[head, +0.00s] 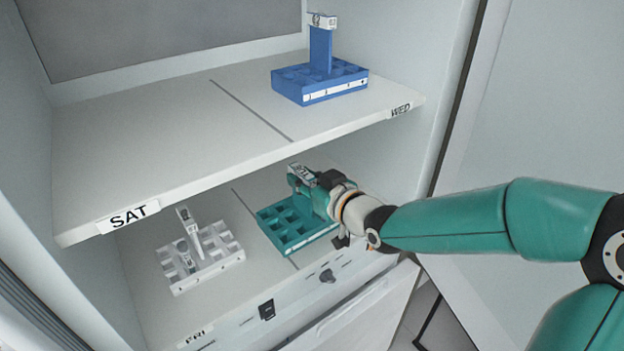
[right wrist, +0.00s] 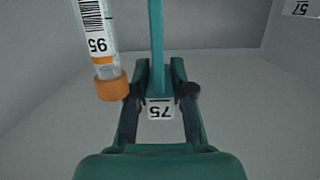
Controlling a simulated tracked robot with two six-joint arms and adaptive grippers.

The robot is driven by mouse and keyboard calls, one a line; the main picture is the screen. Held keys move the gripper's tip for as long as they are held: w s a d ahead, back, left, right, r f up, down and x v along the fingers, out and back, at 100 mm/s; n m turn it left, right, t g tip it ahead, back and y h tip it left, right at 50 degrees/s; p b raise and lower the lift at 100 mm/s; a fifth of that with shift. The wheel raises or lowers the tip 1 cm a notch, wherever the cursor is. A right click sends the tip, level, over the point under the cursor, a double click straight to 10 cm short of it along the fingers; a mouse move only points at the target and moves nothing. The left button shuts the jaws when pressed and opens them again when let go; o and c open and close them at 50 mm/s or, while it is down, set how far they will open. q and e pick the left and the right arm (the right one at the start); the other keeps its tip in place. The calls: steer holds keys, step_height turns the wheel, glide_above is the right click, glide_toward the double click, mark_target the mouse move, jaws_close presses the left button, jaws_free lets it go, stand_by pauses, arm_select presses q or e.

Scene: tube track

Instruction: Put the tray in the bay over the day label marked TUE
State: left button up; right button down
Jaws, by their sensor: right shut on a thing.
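A tag (right wrist: 159,108) sits on the handle end between the fingers. A tube with an orange cap (right wrist: 111,86) is beside the handle in the right wrist view. I cannot tell whether the tray touches the shelf. No TUE label is readable; my arm covers part of the lower shelf's front edge. My left gripper is out of view.
A white tray (head: 201,265) stands in the lower left bay over a partly visible label (head: 195,337). A blue tray (head: 319,84) stands in the upper right bay over WED (head: 401,110). The upper left bay over SAT (head: 129,216) is empty. Dark lines divide both shelves.

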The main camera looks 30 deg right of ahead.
steer(key=w+d+p, duration=0.1)
steer(key=w+d, duration=0.1)
steer(key=w+d+p, duration=0.1)
steer(key=w+d, duration=0.1)
steer(key=shift+w+d+r, duration=0.15)
steer(key=shift+w+d, duration=0.05)
steer(key=shift+w, duration=0.2)
steer(key=shift+w+d, duration=0.2)
steer(key=shift+d, duration=0.05)
steer(key=shift+a+f+p, duration=0.1)
steer(key=shift+f+p, duration=0.4)
steer(key=shift+f, duration=1.25)
step_height(320, 180, down, 3)
steer(key=shift+f+p, duration=0.1)
steer(key=shift+p, duration=0.4)
steer(key=shift+w+f+p, duration=0.1)
steer(key=shift+p, duration=0.2)
steer(key=shift+d+f, duration=0.15)
steer(key=shift+d, duration=0.05)
steer(key=c, duration=1)
jaws_free()
